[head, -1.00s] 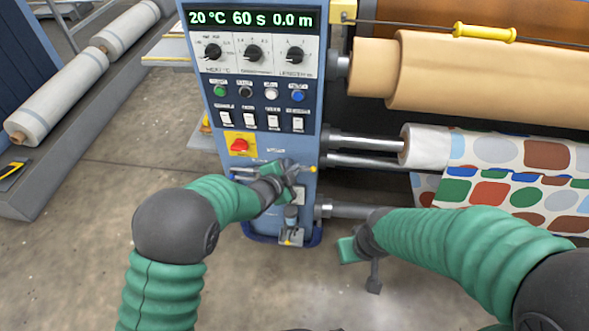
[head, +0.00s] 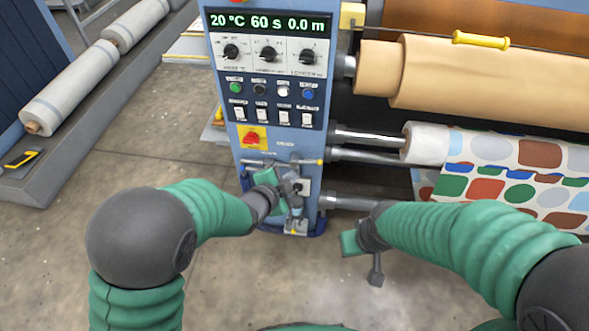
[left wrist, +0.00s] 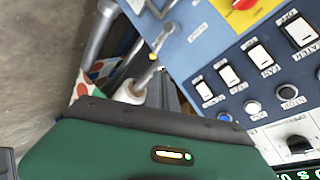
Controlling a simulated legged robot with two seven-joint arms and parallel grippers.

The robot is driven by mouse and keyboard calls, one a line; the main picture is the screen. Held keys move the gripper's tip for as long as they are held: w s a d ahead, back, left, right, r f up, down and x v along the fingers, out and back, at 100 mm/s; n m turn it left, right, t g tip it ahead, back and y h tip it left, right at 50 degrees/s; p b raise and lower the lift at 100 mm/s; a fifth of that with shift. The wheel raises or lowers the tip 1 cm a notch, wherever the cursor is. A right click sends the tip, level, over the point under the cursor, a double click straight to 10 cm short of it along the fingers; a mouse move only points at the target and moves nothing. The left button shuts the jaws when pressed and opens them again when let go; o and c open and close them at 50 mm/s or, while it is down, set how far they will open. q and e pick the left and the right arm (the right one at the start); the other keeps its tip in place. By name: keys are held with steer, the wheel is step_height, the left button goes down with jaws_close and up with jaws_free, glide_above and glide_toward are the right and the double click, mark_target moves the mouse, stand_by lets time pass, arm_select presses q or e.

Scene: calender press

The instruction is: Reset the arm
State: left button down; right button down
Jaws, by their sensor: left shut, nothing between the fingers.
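My left gripper (head: 288,188) is in front of the lower part of the blue machine column (head: 240,120), just below a thin horizontal bar with a yellow tip (head: 319,161). It is shut and empty; contact with the column cannot be told. In the left wrist view, my green gripper body (left wrist: 150,150) fills the bottom, with the tilted switch panel (left wrist: 240,70) beyond. My right gripper (head: 362,256) hangs over the floor, right of the column's foot and below the lower roller shaft. Whether its fingers are apart is unclear.
The column's display (head: 270,23) reads 20 °C, 60 s, 0.0 m. A red knob on a yellow plate (head: 252,138) is above my left gripper. A patterned fabric roll (head: 520,165) and a tan roll (head: 480,85) lie right.

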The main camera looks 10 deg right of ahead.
arm_select(q)
steer(key=shift+a, duration=0.1)
stand_by(0.3)
steer(key=s+a+f+n+g+y, duration=0.1)
steer(key=s+a+n+y, duration=0.3)
steer(key=a, duration=0.5)
steer(key=s+a+f+n+g+y, duration=0.1)
steer(key=s+a+n+g+y, duration=0.1)
steer(key=a+n, duration=0.55)
steer(key=s+a+n+g+y, duration=0.1)
steer(key=s+a+n+g, duration=0.15)
steer(key=s+a, duration=0.4)
steer(key=s+a+n+g, duration=0.2)
steer(key=s+a+n, duration=0.2)
steer(key=s, duration=0.5)
steer(key=w+p+v, duration=0.2)
steer(key=p+v, duration=0.9)
steer(key=p, duration=0.1)
steer(key=w+r+p+v, duration=0.1)
steer(key=w+p+v, duration=0.2)
steer(key=p+v, duration=0.9)
steer(key=shift+w+d+p, duration=0.2)
steer(key=shift+d+p, duration=0.1)
steer(key=shift+d, duration=0.1)
